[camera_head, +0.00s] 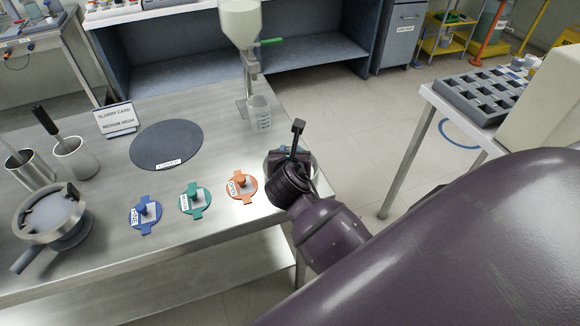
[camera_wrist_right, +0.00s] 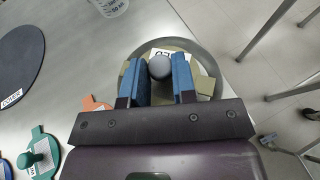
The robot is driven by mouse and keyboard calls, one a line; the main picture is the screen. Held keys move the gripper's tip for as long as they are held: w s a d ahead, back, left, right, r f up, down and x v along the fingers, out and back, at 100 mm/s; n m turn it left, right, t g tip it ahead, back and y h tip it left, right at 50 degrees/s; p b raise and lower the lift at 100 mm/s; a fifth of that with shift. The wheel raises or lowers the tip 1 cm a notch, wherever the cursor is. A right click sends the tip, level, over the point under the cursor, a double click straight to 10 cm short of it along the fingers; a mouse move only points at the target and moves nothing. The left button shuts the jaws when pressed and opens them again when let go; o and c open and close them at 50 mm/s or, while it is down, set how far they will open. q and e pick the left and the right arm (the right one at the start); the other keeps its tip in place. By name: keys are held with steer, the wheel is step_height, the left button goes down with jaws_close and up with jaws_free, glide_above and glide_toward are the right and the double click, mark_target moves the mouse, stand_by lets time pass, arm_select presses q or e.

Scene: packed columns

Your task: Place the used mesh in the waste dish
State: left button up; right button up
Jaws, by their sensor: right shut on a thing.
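My right gripper (camera_head: 290,160) is low at the right end of the steel table, over a round metal dish (camera_wrist_right: 221,58). In the right wrist view its blue finger pads (camera_wrist_right: 160,76) are shut on the grey knob of an olive-tan mesh piece (camera_wrist_right: 205,84). The piece has tabs and a white label ending in "ED". It lies within the dish's outline; whether it touches the dish floor cannot be told. In the head view the gripper hides most of the dish and the mesh. My left gripper is not in view.
Blue (camera_head: 145,214), green (camera_head: 194,200) and orange (camera_head: 242,186) knobbed discs lie left of my gripper. A dark cover (camera_head: 165,150), beaker (camera_head: 260,116), funnel stand (camera_head: 240,25), handled pan (camera_head: 52,214) and two metal cups stand farther left or back. The table's right edge is close.

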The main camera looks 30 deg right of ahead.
steer(key=shift+f+b, duration=0.45)
steer(key=shift+f, duration=1.7)
steer(key=shift+f, duration=0.1)
steer(key=o, duration=0.9)
